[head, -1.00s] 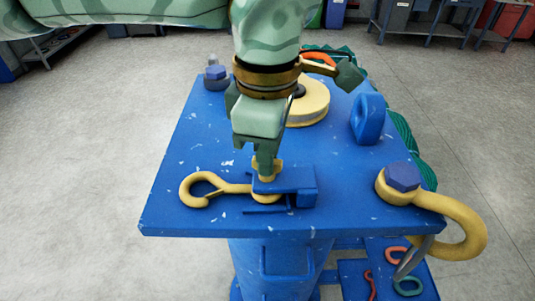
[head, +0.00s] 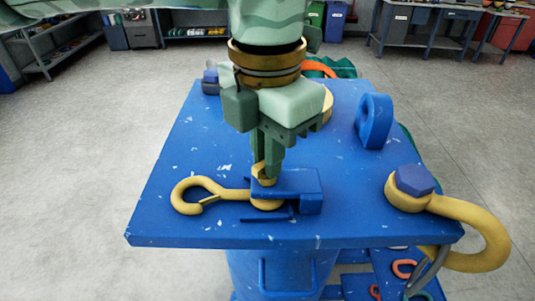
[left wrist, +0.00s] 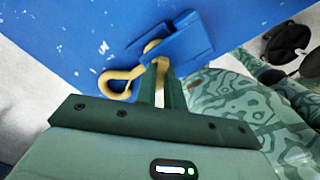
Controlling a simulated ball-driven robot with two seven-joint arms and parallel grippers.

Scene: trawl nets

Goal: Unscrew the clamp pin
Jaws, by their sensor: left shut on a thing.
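The clamp pin (head: 264,174) is a small yellow part standing upright at the blue clamp (head: 290,184) on the blue table. My left gripper (head: 266,166) comes down from above and is shut on the pin's top; its fingers hide part of the pin. A yellow hook (head: 195,195) lies to the left, its shank end inside the clamp. In the left wrist view the fingers (left wrist: 160,85) reach to the yellow pin beside the clamp (left wrist: 178,40), with the hook (left wrist: 112,82) to the left. My right gripper is not in view.
A large yellow shackle (head: 470,225) with a blue bolt head (head: 414,180) sits at the right edge of the blue table (head: 160,225). A blue ring lug (head: 374,121) stands at the back right. A yellow disc (head: 327,105) is partly hidden behind my gripper. The table's front left is clear.

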